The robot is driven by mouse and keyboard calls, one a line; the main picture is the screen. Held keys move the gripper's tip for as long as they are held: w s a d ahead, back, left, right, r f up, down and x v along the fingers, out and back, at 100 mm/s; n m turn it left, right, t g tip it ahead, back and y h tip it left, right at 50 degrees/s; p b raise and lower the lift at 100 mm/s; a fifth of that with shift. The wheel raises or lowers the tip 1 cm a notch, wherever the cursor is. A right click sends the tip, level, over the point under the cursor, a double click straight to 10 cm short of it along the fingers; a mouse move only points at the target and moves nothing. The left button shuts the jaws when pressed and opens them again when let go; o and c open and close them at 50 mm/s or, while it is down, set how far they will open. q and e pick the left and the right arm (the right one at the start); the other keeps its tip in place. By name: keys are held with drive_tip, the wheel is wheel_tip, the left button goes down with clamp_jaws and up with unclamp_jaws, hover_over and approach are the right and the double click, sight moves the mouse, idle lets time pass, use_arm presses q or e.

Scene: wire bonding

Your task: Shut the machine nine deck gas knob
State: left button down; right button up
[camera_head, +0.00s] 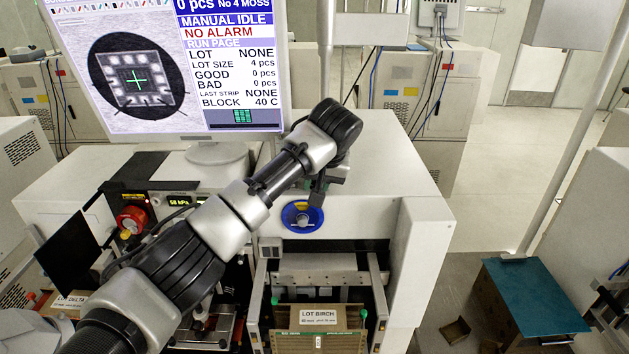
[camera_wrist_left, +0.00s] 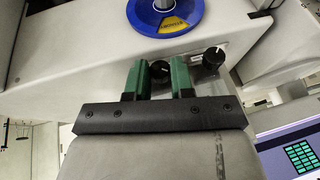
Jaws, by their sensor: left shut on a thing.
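My left gripper (camera_wrist_left: 160,76) has two green fingers around a small black knob (camera_wrist_left: 159,71) on the machine's pale top deck, and it is shut on that knob. A second black knob (camera_wrist_left: 212,60) stands just to the right, outside the fingers. No label by the knobs can be read, so I cannot tell from the frames which is the gas knob. In the head view my left gripper (camera_head: 318,188) reaches down at the deck (camera_head: 380,150), and the knobs are hidden behind it. My right gripper is not in view.
A monitor (camera_head: 235,135) stands behind my left arm. A lit kPa display (camera_head: 180,201) and red button (camera_head: 131,220) are left.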

use_arm(q)
drive_tip(key=shift+y, duration=0.3)
drive_tip(key=c, duration=1)
unclamp_jaws()
drive_tip(key=shift+s+d+r, duration=0.1)
drive_tip(key=shift+d+r, duration=0.05)
drive_tip(key=shift+r, duration=0.05)
drive_tip(key=shift+b+v, duration=1.75)
drive_tip(key=shift+v, duration=3.45)
